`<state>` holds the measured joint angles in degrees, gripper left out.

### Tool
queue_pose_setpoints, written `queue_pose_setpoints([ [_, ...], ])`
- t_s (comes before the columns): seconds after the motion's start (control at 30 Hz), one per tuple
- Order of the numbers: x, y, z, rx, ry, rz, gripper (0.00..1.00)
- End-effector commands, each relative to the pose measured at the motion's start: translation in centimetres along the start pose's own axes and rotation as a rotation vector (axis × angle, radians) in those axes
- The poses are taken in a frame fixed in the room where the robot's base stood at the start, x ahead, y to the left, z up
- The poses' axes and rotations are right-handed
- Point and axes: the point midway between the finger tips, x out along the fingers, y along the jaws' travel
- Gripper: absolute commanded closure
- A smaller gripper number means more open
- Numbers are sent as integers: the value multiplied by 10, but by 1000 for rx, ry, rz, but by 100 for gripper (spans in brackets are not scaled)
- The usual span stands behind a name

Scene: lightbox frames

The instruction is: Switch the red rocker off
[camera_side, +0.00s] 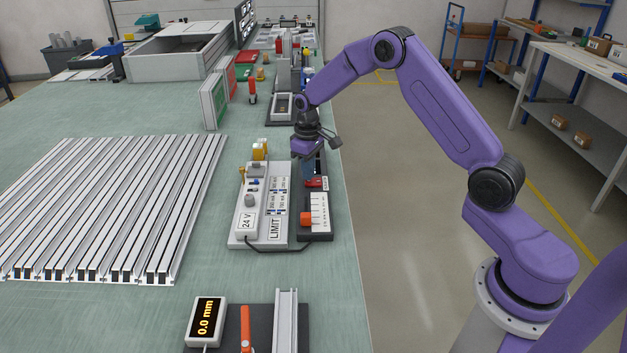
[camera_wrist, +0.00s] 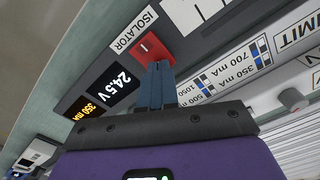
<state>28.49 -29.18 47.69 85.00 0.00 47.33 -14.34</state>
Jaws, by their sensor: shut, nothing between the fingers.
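The red rocker (camera_wrist: 150,48) is set in a dark panel beside an "ISOLATOR" label in the wrist view. In the side view the rocker (camera_side: 315,183) shows as a small red patch on the dark unit, just below my fingers. My gripper (camera_wrist: 160,67) has its blue fingers shut together and empty. Their tips are at the near edge of the rocker and cover part of it; I cannot tell whether they touch. In the side view my gripper (camera_side: 310,178) points down at the unit. I cannot tell which way the rocker is tipped.
Next to the rocker, displays (camera_wrist: 113,86) read 24.5 V and 350 mA. A grey "24 V" unit (camera_side: 246,222) with a "LIMIT" label stands left of the dark unit. An orange part (camera_side: 306,218) sits in front. Aluminium rails (camera_side: 110,205) lie to the left.

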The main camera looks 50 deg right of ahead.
Motion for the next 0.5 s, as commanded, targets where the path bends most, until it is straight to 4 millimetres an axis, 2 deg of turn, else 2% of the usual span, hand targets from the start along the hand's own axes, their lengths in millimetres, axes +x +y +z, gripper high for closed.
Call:
queue_pose_setpoints([
  [0.5, 7, 0, 0, 0, -1, 0, 100],
])
